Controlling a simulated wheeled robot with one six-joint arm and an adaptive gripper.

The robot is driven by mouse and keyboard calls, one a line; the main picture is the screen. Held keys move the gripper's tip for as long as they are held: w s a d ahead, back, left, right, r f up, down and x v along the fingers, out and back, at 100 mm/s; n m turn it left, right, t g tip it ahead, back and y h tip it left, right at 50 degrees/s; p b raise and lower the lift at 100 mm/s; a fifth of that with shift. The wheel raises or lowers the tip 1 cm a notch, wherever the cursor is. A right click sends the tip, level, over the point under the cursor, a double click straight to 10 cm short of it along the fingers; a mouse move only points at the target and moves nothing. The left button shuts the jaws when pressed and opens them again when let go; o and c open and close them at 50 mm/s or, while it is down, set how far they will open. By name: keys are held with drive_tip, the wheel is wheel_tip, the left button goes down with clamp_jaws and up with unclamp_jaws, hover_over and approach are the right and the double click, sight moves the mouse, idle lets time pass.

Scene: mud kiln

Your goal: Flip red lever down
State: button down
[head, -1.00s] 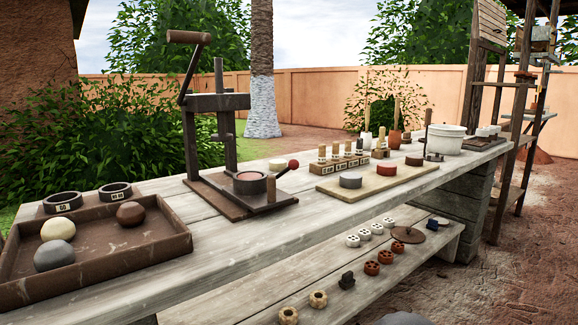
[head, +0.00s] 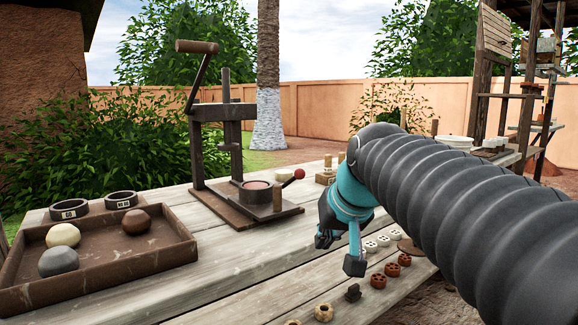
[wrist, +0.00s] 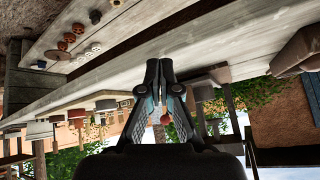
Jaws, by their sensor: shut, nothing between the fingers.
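The red lever's knob (head: 299,174) sits at the end of a short rod on the wooden base of the press (head: 225,110), beside its round mould cup (head: 257,193). The rod slants up to the right. My gripper (head: 341,254) is in front of and to the right of the lever, low over the bench, apart from it. In the upside-down wrist view my gripper (wrist: 160,70) has its fingertips together and empty. The red knob (wrist: 166,119) shows in the gap between the finger links, beyond them.
A brown tray (head: 165,250) with several balls stands at the left, with two dark rings (head: 122,199) behind it. A lower shelf (head: 300,300) carries small perforated pieces. My arm hides the bench's right part. The bench in front of the press is clear.

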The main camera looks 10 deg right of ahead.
drive_tip(key=w+d+r+t+y, duration=0.1)
drive_tip(key=w+d+r, duration=0.1)
drive_tip(key=w+r, duration=0.5)
drive_tip(key=w+d+r+t+b, duration=0.1)
drive_tip(key=w+d+r+t, duration=0.1)
drive_tip(key=w+r, duration=0.6)
drive_tip(key=w, duration=0.7)
drive_tip(key=shift+d+r+y+b, duration=0.2)
drive_tip(key=shift+y+b, duration=0.1)
drive_tip(key=shift+y, duration=0.1)
drive_tip(key=b, duration=0.3)
hover_over(291, 180)
drive_tip(key=s+d, duration=0.2)
drive_tip(key=d, duration=0.1)
drive_tip(key=shift+w+a+f, duration=0.1)
drive_tip(key=shift+f, duration=1.85)
drive_tip(key=shift+w+a+f, duration=0.1)
drive_tip(key=shift+f, duration=1.85)
drive_tip(key=shift+d, duration=0.2)
